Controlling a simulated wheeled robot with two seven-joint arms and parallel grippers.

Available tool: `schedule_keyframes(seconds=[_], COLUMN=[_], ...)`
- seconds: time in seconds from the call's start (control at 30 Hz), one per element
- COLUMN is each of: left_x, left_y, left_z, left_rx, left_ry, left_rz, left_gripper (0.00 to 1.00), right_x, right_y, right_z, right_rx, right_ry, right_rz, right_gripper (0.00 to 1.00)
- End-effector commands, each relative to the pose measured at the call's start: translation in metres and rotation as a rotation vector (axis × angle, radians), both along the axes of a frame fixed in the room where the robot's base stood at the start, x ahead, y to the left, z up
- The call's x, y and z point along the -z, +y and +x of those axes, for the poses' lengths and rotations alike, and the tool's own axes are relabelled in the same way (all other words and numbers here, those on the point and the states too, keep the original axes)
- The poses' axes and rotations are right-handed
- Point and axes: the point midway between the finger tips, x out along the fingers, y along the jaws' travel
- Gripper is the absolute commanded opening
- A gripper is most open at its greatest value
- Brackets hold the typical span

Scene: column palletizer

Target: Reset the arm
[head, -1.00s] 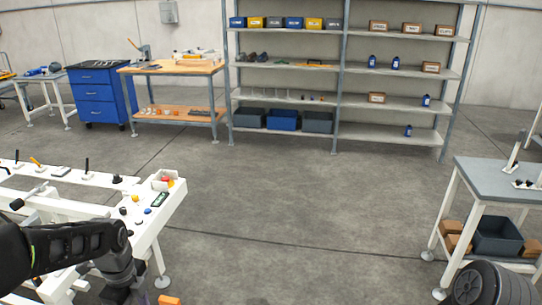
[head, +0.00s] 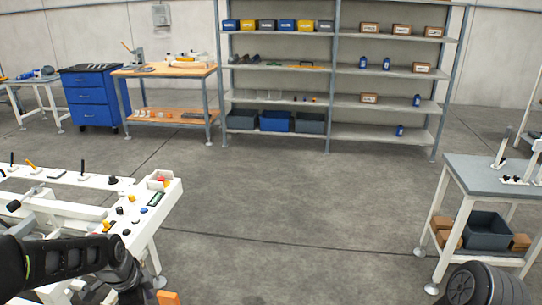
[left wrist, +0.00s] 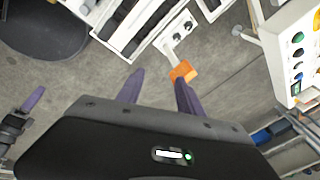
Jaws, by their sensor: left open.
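My left arm (head: 65,257) comes in from the left in the head view, in front of a white machine frame with a control panel (head: 130,208). Its hand is low, at the bottom edge. In the left wrist view my left gripper (left wrist: 157,80) has its two purple fingers apart, with nothing between them. An orange piece (left wrist: 184,71) shows by the right fingertip; whether they touch I cannot tell. A purple finger-like part (left wrist: 34,98) at the left edge of that view looks like part of my right gripper. My right arm (head: 487,285) shows at the bottom right of the head view.
A grey-topped table (head: 490,176) stands at the right, with a dark bin (head: 487,232) and cardboard boxes below. Shelving (head: 385,133), a wooden-topped bench (head: 165,71) and a blue drawer cabinet (head: 90,98) stand at the back. The middle floor is clear.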

Motion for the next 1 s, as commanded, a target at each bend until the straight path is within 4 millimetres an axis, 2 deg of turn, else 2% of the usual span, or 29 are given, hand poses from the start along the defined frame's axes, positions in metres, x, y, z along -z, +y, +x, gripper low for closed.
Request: schedule_keyframes(seconds=[0.17,0.3,0.37,0.47,0.5,0.6,0.7,0.8,0.9,1.0], left_x=[0.049,0.128,0.162,0.215,0.235,0.279,0.31,0.329,0.343,0.348], left_y=[-0.043,-0.106,-0.133,-0.173,-0.188,-0.219,-0.242,-0.258,-0.267,-0.271], left_z=[0.015,0.008,-0.005,-0.037,-0.053,-0.098,-0.143,-0.178,-0.197,-0.203], left_rx=[-0.32,-0.692,-0.841,-1.046,-1.112,-1.222,-1.238,-1.219,-1.2,-1.191], left_ry=[-0.065,-0.045,-0.011,0.063,0.098,0.188,0.275,0.352,0.396,0.409], left_rz=[-0.171,-0.384,-0.46,-0.543,-0.561,-0.567,-0.533,-0.495,-0.473,-0.466], left_gripper=[0.44,0.44,0.44,0.44,0.44,0.44,0.44,0.44,0.44,0.44], right_x=[0.009,0.027,0.035,0.049,0.055,0.069,0.079,0.087,0.093,0.096], right_y=[0.001,0.001,0.001,0.002,0.002,0.002,0.002,0.002,0.002,0.002], right_z=[0.001,0.002,0.002,0.003,0.003,0.004,0.005,0.005,0.006,0.006], right_rx=[-0.002,-0.003,-0.003,-0.004,-0.003,-0.004,-0.002,-0.002,-0.002,0.0], right_ry=[-0.003,-0.007,-0.009,-0.011,-0.012,-0.014,-0.015,-0.016,-0.017,-0.018], right_rz=[0.002,0.004,0.005,0.005,0.006,0.008,0.009,0.009,0.008,0.008], right_gripper=[0.37,0.37,0.37,0.37,0.37,0.37,0.37,0.37,0.37,0.37])
